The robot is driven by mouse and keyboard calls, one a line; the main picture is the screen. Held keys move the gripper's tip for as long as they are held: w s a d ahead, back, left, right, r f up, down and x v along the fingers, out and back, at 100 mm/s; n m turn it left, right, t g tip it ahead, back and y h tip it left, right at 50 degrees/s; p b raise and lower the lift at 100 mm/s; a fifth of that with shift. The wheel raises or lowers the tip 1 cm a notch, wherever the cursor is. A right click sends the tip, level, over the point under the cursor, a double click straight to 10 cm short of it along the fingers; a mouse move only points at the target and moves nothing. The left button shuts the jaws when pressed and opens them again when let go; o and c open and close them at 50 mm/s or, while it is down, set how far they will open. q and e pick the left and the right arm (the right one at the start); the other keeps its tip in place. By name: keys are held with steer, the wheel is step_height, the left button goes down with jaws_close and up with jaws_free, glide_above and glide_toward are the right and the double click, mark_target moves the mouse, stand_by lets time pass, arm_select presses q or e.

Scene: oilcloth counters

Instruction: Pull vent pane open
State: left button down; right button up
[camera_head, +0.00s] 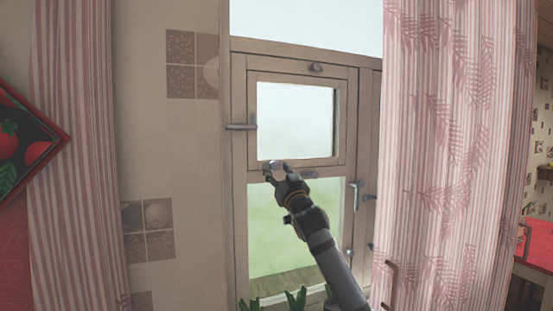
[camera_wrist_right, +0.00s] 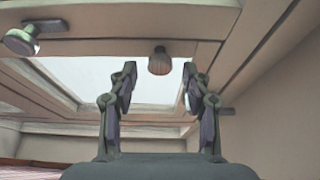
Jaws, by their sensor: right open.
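The vent pane (camera_head: 297,120) is a small wood-framed pane in the upper part of the window; it looks closed in its frame. My right gripper (camera_head: 275,171) is at the vent pane's lower edge, left of centre, and hides part of the frame there. In the right wrist view its fingers (camera_wrist_right: 159,76) stand apart, with a brownish knob (camera_wrist_right: 159,62) showing between and beyond them. I cannot tell whether they touch it. My left gripper is not in view.
Pink curtains hang at the left (camera_head: 75,150) and right (camera_head: 435,150) of the window. A lower pane (camera_head: 275,225) lies below the vent pane, with a lever handle (camera_head: 355,190) to its right. Green plant leaves (camera_head: 296,299) stand at the bottom. Another knob (camera_wrist_right: 22,40) shows in the wrist view.

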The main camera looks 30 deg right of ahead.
steer(key=shift+w+d+r, duration=0.1)
steer(key=shift+w, duration=0.3)
jaws_close()
